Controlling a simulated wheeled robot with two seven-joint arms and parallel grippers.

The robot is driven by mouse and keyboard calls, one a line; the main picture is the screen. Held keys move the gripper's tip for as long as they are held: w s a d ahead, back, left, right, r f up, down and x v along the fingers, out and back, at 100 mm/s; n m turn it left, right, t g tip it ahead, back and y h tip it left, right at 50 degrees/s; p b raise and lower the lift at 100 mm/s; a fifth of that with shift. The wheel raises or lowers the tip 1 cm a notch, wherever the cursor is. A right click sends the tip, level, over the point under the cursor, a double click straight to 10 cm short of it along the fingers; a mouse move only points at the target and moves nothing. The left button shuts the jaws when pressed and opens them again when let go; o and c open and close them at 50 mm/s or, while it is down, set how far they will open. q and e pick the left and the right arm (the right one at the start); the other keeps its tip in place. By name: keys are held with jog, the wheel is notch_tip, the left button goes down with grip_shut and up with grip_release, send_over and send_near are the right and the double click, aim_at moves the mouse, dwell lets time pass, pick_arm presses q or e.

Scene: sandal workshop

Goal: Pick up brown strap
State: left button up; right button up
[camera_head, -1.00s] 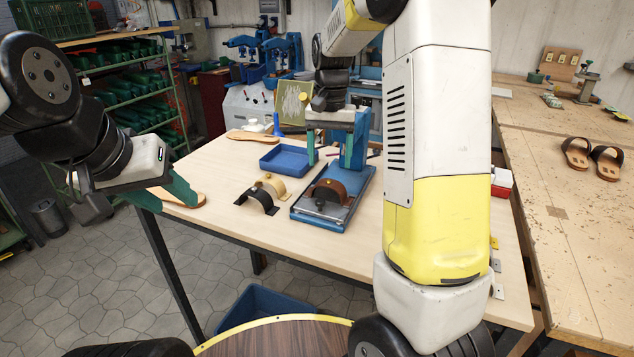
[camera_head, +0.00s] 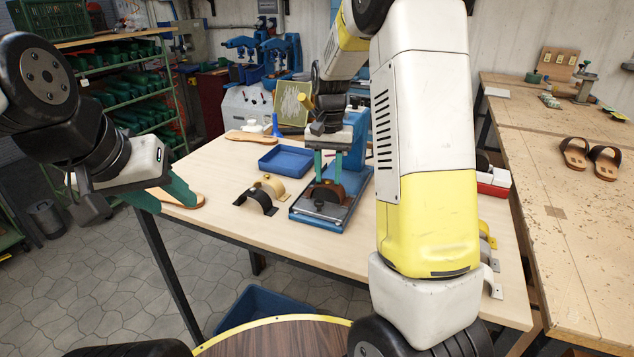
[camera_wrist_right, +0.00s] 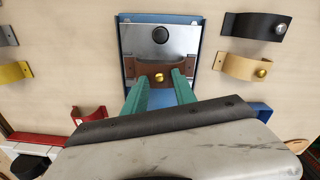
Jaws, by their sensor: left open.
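The brown strap (camera_head: 350,182) sits arched on the metal plate of a blue fixture (camera_head: 307,214) on the table. In the right wrist view the strap (camera_wrist_right: 160,72) shows a brass stud in its middle. My right gripper (camera_head: 328,178) points down at the strap. Its green fingers (camera_wrist_right: 158,84) are apart, one toward each end of the strap, with the stud visible between them. I cannot tell whether they touch it. My left gripper (camera_head: 172,193) is open and empty above the table's left edge, close to a tan sole (camera_head: 195,202).
A black strap (camera_head: 258,200) and a tan strap (camera_head: 273,183) lie left of the fixture, near a blue tray (camera_head: 284,160). A red strap (camera_wrist_right: 88,114) shows in the wrist view. My right arm hides the table's right part. Sandals (camera_head: 605,161) lie on the right bench.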

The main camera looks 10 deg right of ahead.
jog(key=shift+s+f, duration=0.2)
jog(key=shift+f, duration=0.1)
grip_shut()
